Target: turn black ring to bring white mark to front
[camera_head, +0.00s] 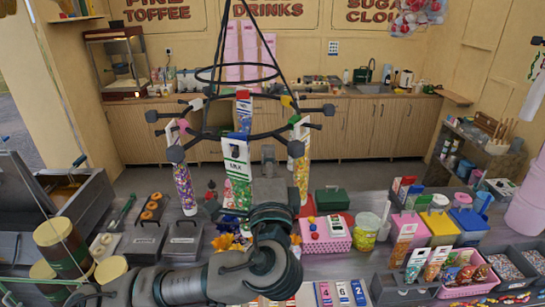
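The black ring (220,137) hangs level from black rods below a smaller black hoop (237,82). Dark knobs stick out around it. Tall sweet bags hang from it: a multicoloured one at left (184,178), a green one with a white label at front (237,180), and one at right (301,175). A small white patch (195,104) shows at the ring's far left; I take it for the white mark. Pink, yellow and green patches show elsewhere on it. My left gripper (268,154) points up by the ring's front, right of the green bag. Its fingers are too small to read, and contact is unclear. My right gripper is not in view.
The counter below is crowded. Grey boxes (183,240) stand left of my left arm, with a pink basket (326,243) and a tub of sweets (366,231) to its right. Coloured bins (441,227) stand farther right. A walkway separates the counter from the back cabinets (365,130).

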